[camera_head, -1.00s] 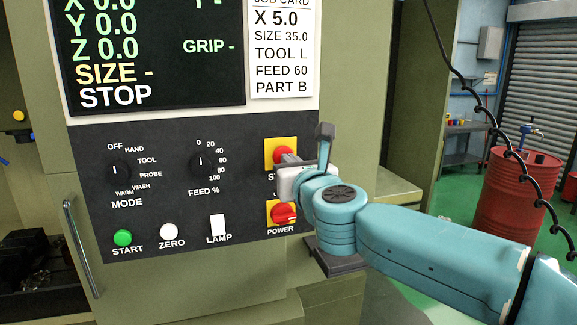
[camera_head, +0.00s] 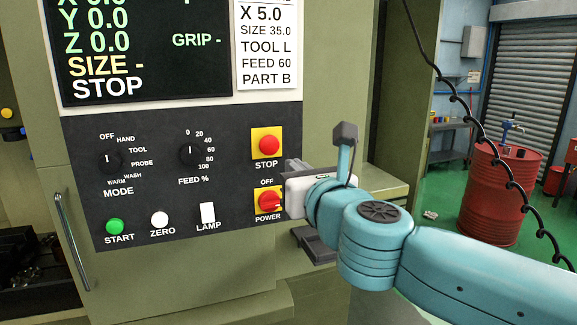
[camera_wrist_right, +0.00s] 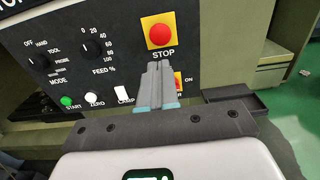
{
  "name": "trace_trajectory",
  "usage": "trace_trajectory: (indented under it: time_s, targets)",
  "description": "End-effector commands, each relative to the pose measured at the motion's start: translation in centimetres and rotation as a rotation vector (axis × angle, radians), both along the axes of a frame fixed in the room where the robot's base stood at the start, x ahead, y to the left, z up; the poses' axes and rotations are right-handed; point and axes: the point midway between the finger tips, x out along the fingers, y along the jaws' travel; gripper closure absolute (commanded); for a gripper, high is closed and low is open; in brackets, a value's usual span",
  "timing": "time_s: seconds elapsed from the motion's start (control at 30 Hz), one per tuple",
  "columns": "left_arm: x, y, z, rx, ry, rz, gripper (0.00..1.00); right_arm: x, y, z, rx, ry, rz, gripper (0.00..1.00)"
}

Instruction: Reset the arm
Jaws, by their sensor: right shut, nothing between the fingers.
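My right arm comes in from the right in the head view. Its gripper (camera_head: 290,167) is by the right edge of the black control panel (camera_head: 130,215), between the red STOP button (camera_head: 269,145) and the red POWER knob (camera_head: 268,202). In the right wrist view the gripper (camera_wrist_right: 157,68) is shut and empty. Its fingertips show just below the STOP button (camera_wrist_right: 160,35) and cover part of the POWER area. I cannot tell whether they touch the panel. My left gripper is not in view.
The panel also has a MODE knob (camera_head: 111,162), a FEED knob (camera_head: 190,154), a green START button (camera_head: 114,226), a white ZERO button (camera_head: 160,218) and a LAMP switch (camera_head: 207,212). The screen (camera_head: 150,60) reads STOP. A red drum (camera_head: 497,195) and a black coiled cable (camera_head: 462,110) are at right.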

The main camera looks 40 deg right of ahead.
Motion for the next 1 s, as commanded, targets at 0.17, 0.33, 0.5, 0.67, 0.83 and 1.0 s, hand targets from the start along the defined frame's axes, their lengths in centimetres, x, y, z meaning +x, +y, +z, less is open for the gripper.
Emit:
trace_trajectory:
  time_s: [0.17, 0.33, 0.5, 0.67, 0.83, 1.0]
  targets:
    - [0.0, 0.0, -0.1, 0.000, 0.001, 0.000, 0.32, -1.2, 0.3, 0.0, 0.000, 0.000, 0.000, 1.00]
    - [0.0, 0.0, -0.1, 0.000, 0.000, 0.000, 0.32, -1.4, 0.4, 0.0, 0.000, 0.001, 0.000, 1.00]
    - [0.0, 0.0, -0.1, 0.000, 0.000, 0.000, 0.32, -1.4, 0.4, 0.0, 0.000, 0.000, 0.000, 1.00]
    - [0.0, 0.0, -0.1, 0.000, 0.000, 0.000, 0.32, -1.4, 0.4, 0.0, 0.000, 0.000, 0.000, 1.00]
    - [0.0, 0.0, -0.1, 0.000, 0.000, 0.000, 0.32, -0.1, -0.1, -1.8, -0.011, 0.048, -0.022, 1.00]
    - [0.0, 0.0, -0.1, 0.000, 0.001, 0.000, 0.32, 5.3, 0.6, -11.9, -0.073, 0.281, -0.029, 1.00]
